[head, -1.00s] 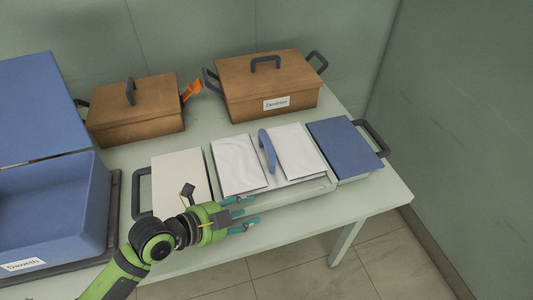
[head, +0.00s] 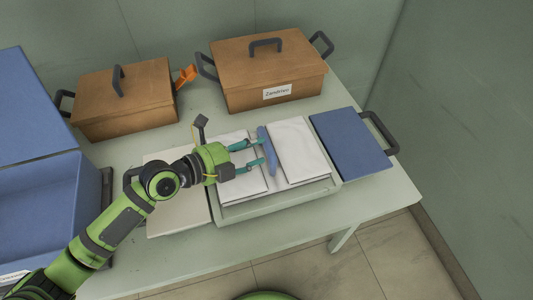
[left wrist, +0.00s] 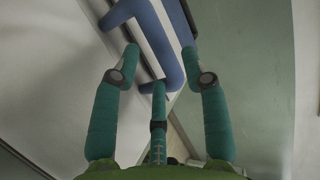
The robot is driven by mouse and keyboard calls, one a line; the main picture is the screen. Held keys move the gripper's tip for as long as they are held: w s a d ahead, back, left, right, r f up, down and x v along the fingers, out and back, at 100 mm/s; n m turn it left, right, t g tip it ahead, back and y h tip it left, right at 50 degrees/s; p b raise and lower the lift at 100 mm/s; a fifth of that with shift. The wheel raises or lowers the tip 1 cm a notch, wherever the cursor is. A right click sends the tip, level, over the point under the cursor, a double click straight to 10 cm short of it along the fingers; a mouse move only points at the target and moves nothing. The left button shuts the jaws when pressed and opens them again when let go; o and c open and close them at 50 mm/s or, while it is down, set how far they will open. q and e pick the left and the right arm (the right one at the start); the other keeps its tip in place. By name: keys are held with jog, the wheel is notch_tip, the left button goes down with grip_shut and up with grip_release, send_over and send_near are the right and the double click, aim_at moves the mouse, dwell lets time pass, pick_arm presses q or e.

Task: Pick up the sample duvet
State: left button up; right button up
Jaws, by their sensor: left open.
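Two white folded pieces lie side by side in a shallow pale tray (head: 285,201), a left one (head: 236,188) and a right one (head: 301,150). No label marks either as the sample duvet. A narrow blue upright piece (head: 267,150) stands between them. My left gripper (head: 256,153) is open above the left white piece, its teal fingertips close to the blue piece. In the left wrist view, the blue piece (left wrist: 168,40) shows ahead of the spread fingers; I cannot tell whether they touch it. My right gripper is not in view.
Two brown lidded boxes (head: 123,98) (head: 268,72) stand at the back, the right one labelled. An orange piece (head: 186,75) is between them. A blue flat-topped container (head: 350,142) is right of the tray. A large blue open box (head: 50,215) stands left. The table's front strip is clear.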

aim_at(266, 143)
pick_arm(q)
jog(key=p+x, duration=0.2)
jog(key=x, duration=0.1)
jog(key=shift+w, duration=0.4)
jog(key=shift+x, duration=0.85)
jog(key=shift+a+f, duration=0.1)
jog(key=shift+f, duration=0.05)
jog(key=c, duration=0.7)
grip_shut()
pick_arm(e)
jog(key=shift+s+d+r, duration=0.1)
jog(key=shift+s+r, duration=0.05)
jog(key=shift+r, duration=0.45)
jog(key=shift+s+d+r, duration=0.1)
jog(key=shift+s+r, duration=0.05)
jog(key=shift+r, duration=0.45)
